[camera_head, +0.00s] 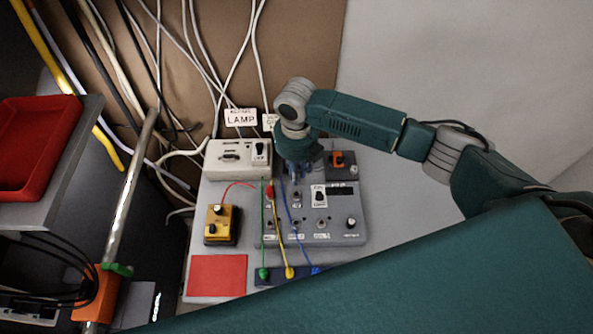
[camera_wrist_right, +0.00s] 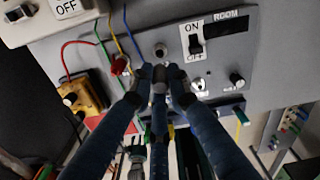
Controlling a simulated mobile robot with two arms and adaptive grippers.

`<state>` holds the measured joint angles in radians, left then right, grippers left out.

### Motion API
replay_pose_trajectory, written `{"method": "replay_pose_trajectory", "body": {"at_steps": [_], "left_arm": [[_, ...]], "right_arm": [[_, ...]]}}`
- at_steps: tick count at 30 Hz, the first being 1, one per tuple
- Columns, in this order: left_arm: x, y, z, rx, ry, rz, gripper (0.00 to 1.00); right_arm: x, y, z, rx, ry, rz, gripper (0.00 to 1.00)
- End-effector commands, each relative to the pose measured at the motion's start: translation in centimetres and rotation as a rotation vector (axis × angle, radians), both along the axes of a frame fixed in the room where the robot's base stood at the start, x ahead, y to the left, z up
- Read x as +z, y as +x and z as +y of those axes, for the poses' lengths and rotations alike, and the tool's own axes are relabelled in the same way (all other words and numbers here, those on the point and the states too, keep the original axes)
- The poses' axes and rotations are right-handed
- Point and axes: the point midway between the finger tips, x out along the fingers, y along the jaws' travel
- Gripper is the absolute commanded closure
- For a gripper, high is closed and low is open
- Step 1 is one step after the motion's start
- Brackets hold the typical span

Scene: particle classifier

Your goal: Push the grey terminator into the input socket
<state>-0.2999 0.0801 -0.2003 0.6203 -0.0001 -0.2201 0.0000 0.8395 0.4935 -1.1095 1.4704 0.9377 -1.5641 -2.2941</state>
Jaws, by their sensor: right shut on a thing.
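My right gripper (camera_head: 296,182) reaches down from above over the upper left part of the grey instrument box (camera_head: 340,213). In the right wrist view its blue fingers (camera_wrist_right: 160,76) are closed together on a small grey piece, which looks like the grey terminator (camera_wrist_right: 159,88). The fingers hide most of it. A round metal socket (camera_wrist_right: 161,50) shows just beyond the fingertips, and another (camera_wrist_right: 198,84) lies to their right. I cannot read which is the input socket, nor tell whether the terminator touches the panel. My left gripper is not in view.
A red plug (camera_head: 269,192) with a red wire sits beside the gripper. Green, yellow and blue wires cross the box's left side. A yellow box (camera_head: 221,224), a lamp switch box (camera_head: 237,158) and a red mat (camera_head: 217,275) are close by.

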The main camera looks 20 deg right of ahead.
Motion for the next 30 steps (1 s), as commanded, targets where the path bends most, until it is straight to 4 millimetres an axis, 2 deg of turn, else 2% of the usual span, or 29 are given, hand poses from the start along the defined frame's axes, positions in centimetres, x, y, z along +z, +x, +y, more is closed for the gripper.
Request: {"method": "replay_pose_trajectory", "body": {"at_steps": [18,30], "left_arm": [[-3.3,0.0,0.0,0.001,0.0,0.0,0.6],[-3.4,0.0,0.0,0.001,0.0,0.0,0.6]], "right_arm": [[-5.2,0.0,0.0,0.0,0.0,0.001,1.0],[-5.5,0.0,0.0,0.0,0.0,0.001,1.0]]}}
